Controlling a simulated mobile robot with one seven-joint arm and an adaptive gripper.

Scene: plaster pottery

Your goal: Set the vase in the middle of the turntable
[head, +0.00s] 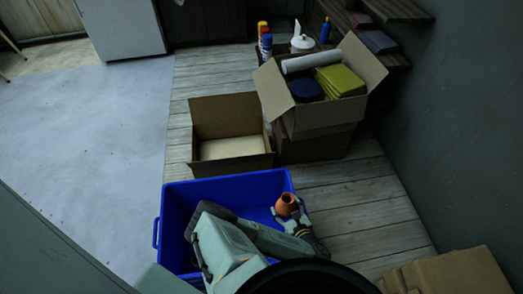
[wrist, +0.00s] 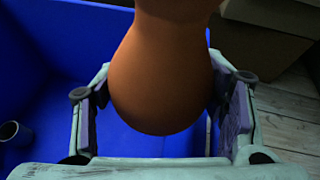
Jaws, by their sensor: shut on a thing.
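The vase (head: 286,204) is a small orange-brown terracotta piece with a rounded body and a narrower neck. In the wrist view the vase (wrist: 160,75) fills the middle, between the two fingers. My gripper (head: 294,217) is shut on the vase's body; its fingers also show on either side in the wrist view (wrist: 162,105). In the head view the vase is over the right part of a blue bin, roughly upright, with its mouth up. I cannot make out the turntable for certain in either view.
The blue bin (head: 176,196) lies beneath my arm; a dark cylinder (wrist: 14,134) is inside it. Behind stand an open cardboard box (head: 230,166) and a taller filled box (head: 322,120). More cardboard (head: 455,272) is at bottom right. The floor at left is clear.

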